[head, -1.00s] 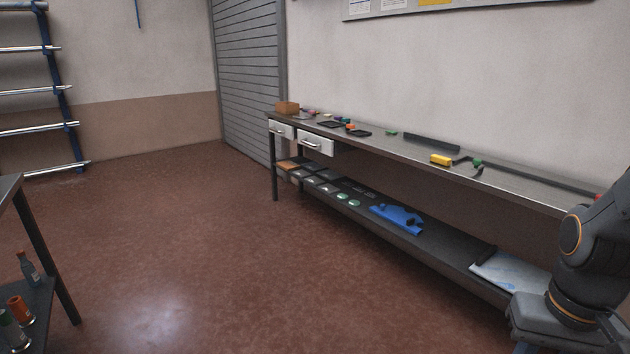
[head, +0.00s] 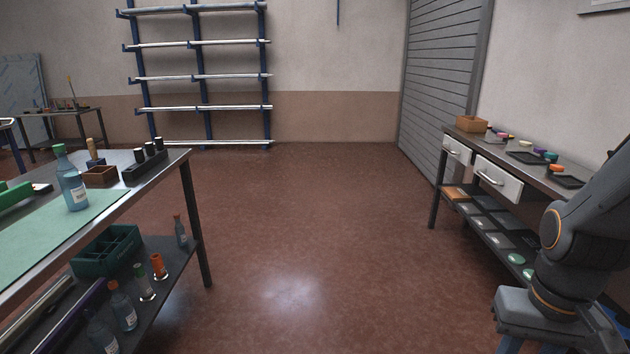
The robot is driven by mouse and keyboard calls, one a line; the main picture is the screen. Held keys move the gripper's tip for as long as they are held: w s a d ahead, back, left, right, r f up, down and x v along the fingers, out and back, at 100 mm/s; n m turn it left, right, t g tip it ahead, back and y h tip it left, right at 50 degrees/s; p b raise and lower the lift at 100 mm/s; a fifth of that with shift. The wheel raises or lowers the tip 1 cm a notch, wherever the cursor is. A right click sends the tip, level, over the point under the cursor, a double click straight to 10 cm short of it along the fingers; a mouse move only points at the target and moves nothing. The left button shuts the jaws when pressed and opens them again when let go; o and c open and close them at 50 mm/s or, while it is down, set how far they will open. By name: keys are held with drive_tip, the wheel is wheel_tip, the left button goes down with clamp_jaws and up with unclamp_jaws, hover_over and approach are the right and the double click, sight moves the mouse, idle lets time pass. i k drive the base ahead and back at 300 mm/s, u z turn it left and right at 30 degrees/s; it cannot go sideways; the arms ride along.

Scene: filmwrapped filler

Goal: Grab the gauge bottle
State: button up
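A clear bluish bottle (head: 73,187) with a green cap and a pale label stands upright on the left table's green mat (head: 60,232). On the shelf below stand more bottles: one with an orange cap (head: 123,309), a small one with a pale green cap (head: 145,284), a slim one at the far end (head: 181,233) and one cut off near the picture's bottom (head: 102,335). I cannot tell which of these is the gauge bottle. My gripper is out of view; only my arm's links show at the right.
A dark green divided crate (head: 108,262) and an orange-topped container (head: 158,267) share the lower shelf. A brown box (head: 101,177) and a black holder (head: 144,166) stand on the tabletop. A bench (head: 487,151) with drawers lines the right wall. The red-brown floor (head: 310,230) between is clear.

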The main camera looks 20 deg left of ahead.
sight(68, 177)
drive_tip(key=u, duration=0.95)
drive_tip(key=i, duration=1.05)
drive_tip(key=u, duration=1.5)
drive_tip(key=i, duration=1.3)
drive_tip(key=u, duration=0.35)
